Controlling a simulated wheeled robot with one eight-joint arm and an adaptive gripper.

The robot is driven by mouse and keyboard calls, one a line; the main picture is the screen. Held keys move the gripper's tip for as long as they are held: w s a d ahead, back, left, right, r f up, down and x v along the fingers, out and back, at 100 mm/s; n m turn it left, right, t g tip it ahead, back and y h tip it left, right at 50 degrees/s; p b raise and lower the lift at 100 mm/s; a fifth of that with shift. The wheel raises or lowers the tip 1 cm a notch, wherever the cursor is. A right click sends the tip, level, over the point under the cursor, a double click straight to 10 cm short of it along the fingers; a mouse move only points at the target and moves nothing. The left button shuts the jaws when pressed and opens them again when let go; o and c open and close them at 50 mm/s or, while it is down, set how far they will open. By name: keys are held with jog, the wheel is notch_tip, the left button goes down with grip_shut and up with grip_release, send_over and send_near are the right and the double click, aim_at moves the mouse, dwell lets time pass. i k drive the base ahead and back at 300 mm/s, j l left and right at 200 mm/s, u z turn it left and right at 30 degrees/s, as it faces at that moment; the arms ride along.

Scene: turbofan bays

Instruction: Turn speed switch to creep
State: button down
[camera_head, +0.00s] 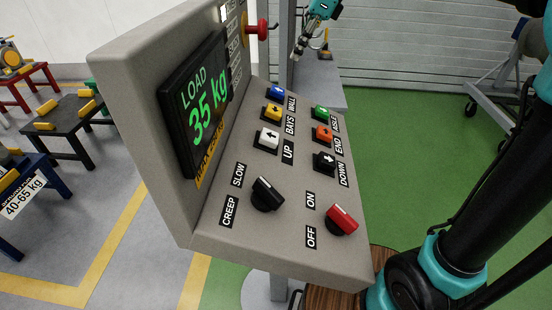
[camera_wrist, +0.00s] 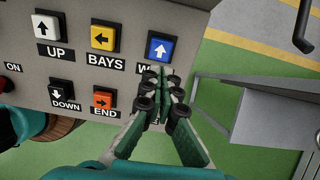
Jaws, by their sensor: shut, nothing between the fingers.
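The speed switch (camera_head: 266,195) is a black rotary knob low on the sloping grey panel, beside the SLOW label (camera_head: 238,174) and the CREEP label (camera_head: 229,211). Its handle slants, with the upper-left end appearing to point towards SLOW. My gripper (camera_head: 297,50) is in the air at the far end of the panel, well away from the switch. In the wrist view my gripper (camera_wrist: 161,78) is shut and empty, over the blue WALL button's end of the panel. It covers part of the WALL label and hides the green button. The speed switch is out of the wrist view.
The red ON/OFF switch (camera_head: 342,219) sits right of the speed switch. Several arrow buttons, such as the white UP button (camera_head: 268,139), lie between it and my gripper. The upright LOAD display (camera_head: 198,105) walls the panel's left. A red knob (camera_head: 262,29) sticks out at the far end.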

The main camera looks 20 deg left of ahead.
aim_at(264, 198)
jog(key=k+l, duration=0.1)
jog(key=k, duration=0.4)
jog(key=k+l, duration=0.15)
jog(key=k, duration=0.35)
